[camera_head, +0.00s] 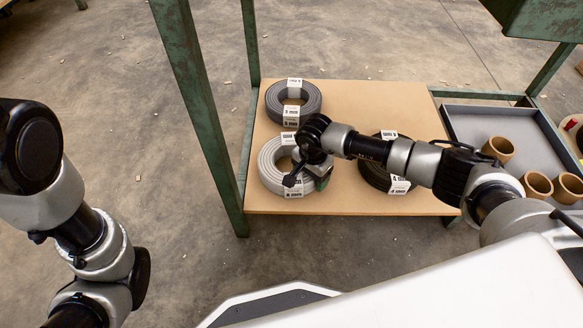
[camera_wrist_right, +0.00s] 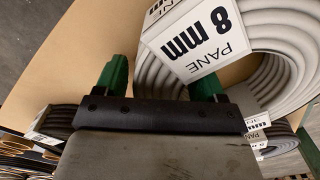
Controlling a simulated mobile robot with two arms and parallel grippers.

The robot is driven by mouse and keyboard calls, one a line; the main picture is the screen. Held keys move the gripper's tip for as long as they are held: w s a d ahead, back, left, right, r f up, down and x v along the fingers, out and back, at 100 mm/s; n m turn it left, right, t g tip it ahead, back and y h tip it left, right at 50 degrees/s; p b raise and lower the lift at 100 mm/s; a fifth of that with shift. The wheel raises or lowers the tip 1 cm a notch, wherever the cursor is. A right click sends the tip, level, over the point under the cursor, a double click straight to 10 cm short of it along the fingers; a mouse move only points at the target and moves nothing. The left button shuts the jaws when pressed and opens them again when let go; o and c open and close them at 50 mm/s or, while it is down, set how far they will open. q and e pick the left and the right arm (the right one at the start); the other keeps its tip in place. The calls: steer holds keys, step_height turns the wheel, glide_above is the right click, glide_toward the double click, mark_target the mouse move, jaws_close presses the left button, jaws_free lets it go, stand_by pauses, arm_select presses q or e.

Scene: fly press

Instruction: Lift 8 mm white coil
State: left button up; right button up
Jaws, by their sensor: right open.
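The light grey-white coil (camera_head: 268,168) lies flat at the front left of the tan board. In the right wrist view its pale ring (camera_wrist_right: 285,35) fills the upper right, with a white "8 mm" label (camera_wrist_right: 197,42) around it. My right gripper (camera_head: 308,184) is over the coil's right side in the head view. In the wrist view the right gripper (camera_wrist_right: 160,78) is open, with two green fingers. The left finger shows beside the coil's edge; the right finger's tip is hidden by the label and coil. My left arm shows at the left; its gripper does not.
A darker grey coil (camera_head: 273,100) lies behind the white one. A black coil (camera_head: 373,178) lies to the right, partly under my right arm. A grey tray (camera_head: 480,118) with several brown cups (camera_head: 498,149) is farther right. Green posts (camera_head: 196,95) rise at the board's left.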

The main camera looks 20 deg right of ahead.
steer(key=shift+c, duration=0.3)
jaws_close()
steer(key=shift+w+r, duration=0.1)
steer(key=shift+r, duration=0.05)
stand_by(0.3)
